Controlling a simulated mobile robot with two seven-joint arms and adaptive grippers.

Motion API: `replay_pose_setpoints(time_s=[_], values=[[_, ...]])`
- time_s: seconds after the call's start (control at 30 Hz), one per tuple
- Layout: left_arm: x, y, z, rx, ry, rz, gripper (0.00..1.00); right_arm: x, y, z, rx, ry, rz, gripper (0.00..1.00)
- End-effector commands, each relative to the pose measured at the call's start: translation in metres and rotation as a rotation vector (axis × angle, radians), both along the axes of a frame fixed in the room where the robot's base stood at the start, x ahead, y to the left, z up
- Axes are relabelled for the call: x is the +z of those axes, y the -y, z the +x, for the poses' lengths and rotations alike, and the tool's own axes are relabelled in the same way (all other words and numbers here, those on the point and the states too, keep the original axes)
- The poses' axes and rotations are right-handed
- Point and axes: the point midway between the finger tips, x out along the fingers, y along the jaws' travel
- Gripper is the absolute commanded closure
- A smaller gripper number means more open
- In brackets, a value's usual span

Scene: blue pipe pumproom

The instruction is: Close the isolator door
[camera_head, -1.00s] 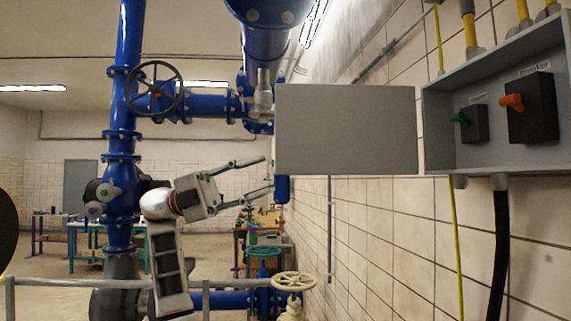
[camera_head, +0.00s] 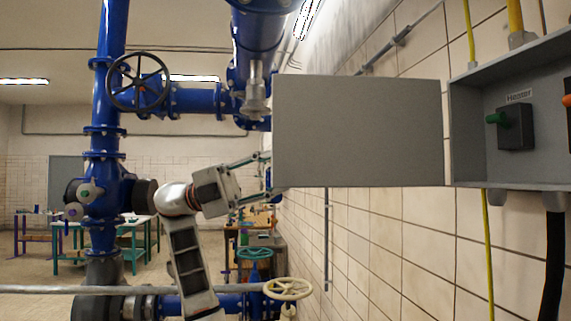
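The isolator door (camera_head: 358,131) is a flat grey panel standing open, swung out to the left of its grey box (camera_head: 468,140) on the tiled wall. Inside the box are a green-handled switch (camera_head: 514,127) labelled Heater and part of an orange-handled switch (camera_head: 567,101), cut off by the right edge. My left gripper (camera_head: 266,174) points right at the door's free left edge. Its two fingers are spread apart, and the tips are partly hidden behind the door edge; I cannot tell if they touch it. My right gripper is out of view.
Blue pipes with a black handwheel (camera_head: 138,82) stand behind my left arm. A yellow conduit (camera_head: 486,245) and a black hose run down the wall below the box.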

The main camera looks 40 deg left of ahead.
Motion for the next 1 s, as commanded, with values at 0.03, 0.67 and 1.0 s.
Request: replay_pose_setpoints(time_s=[0.03,0.67,1.0], values=[[0.002,0.004,0.002,-0.001,0.001,-0.001,0.68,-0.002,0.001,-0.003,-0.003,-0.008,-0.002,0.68],[0.003,0.011,0.004,0.001,-0.001,0.001,1.00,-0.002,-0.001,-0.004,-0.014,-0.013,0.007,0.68],[0.002,0.018,-0.005,0.040,0.002,0.002,1.00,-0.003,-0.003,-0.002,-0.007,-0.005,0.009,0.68]])
